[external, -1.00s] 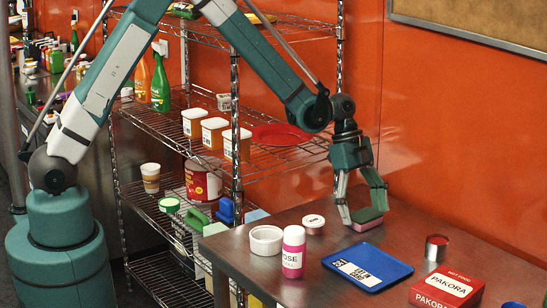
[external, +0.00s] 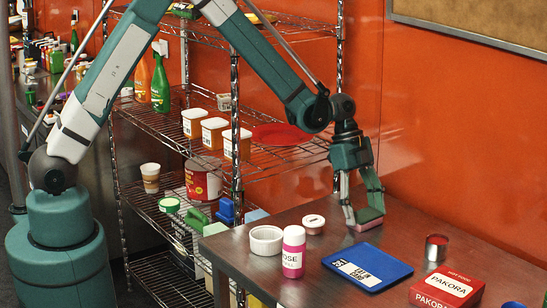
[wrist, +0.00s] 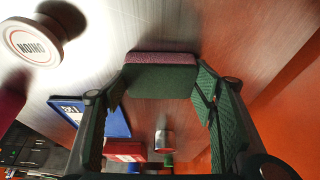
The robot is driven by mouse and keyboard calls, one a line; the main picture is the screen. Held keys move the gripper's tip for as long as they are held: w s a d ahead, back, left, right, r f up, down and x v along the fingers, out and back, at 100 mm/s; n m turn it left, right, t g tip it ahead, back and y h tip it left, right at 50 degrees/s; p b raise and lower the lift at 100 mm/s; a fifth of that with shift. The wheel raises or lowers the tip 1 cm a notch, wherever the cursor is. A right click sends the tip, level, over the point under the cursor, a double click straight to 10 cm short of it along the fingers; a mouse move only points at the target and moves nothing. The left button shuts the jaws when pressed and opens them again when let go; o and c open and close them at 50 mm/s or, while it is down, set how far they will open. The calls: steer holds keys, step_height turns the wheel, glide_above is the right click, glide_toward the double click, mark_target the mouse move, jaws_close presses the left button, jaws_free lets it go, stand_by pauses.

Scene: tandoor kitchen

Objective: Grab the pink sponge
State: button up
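The pink sponge (external: 367,220) has a green layer on one face. It is at the far part of the dark table, between the fingers of my gripper (external: 365,213). In the wrist view, the sponge's pink side (wrist: 162,58) and green face show, and the fingers of my gripper (wrist: 160,90) meet its two short ends. My gripper is shut on the sponge. The sponge is at or just above the tabletop; I cannot tell whether it still touches.
On the table (external: 325,208) are a blue tray (external: 398,265), a pink bottle (external: 293,252), a white bowl (external: 266,240), a white-lidded jar (external: 313,225), a metal can (external: 436,249) and a red Pakora box (external: 447,287). A wire shelf (external: 285,155) stands left; an orange wall is behind.

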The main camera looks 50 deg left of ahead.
mark_target(364, 213)
steer(key=shift+r, duration=0.1)
step_height(364, 213, up, 10)
steer(key=shift+p, duration=0.3)
stand_by(0.4)
